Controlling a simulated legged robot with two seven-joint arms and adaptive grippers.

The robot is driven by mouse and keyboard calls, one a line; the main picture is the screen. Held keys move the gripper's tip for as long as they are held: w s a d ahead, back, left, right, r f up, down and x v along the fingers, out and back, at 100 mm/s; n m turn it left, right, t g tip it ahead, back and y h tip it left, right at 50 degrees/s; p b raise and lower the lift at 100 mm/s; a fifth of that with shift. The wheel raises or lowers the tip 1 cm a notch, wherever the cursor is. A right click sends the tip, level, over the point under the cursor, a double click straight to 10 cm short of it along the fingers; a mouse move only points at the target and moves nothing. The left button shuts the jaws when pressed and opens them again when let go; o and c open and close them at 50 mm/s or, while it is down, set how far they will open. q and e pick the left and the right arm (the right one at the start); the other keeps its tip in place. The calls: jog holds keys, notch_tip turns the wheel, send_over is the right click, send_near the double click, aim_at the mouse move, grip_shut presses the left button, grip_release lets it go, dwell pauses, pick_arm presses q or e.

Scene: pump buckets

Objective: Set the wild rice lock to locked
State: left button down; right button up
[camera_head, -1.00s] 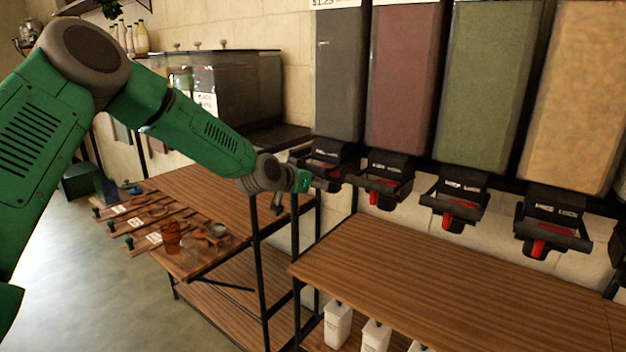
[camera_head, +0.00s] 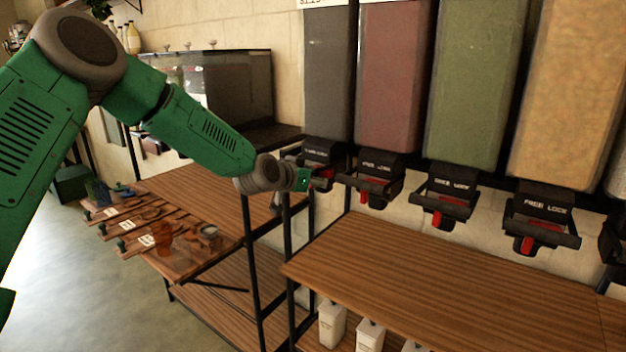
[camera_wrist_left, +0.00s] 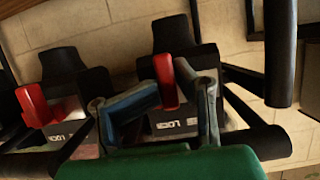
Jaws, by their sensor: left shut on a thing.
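The leftmost dispenser (camera_head: 328,75) holds dark grain that fits wild rice; I cannot read its name. Its black spout (camera_head: 320,150) carries a red lock lever (camera_head: 325,172), partly hidden by my gripper. My left gripper (camera_head: 312,180) reaches this spout from the left. In the left wrist view, the fingers of my left gripper (camera_wrist_left: 168,84) are shut on the red lever (camera_wrist_left: 165,78). A label reading LOCK (camera_wrist_left: 176,124) shows below it. I cannot read the lever's exact setting. My right gripper is out of view.
More dispensers with red levers follow to the right: red-brown (camera_head: 388,75), green (camera_head: 472,80) and tan (camera_head: 568,95). A neighbouring red lever (camera_wrist_left: 34,105) is close by in the wrist view. A wooden shelf (camera_head: 430,280) runs below. Scoops and cups lie on the left table (camera_head: 190,185).

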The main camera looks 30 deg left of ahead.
pick_arm(q)
jog(key=c, duration=1.6)
grip_release()
jog(key=shift+s+f, duration=0.2)
jog(key=shift+f, duration=0.2)
jog(key=shift+c, duration=0.2)
jog(key=shift+o, duration=0.5)
jog(key=shift+a, duration=0.2)
jog(key=v, duration=1.2)
jog(key=shift+a, duration=0.1)
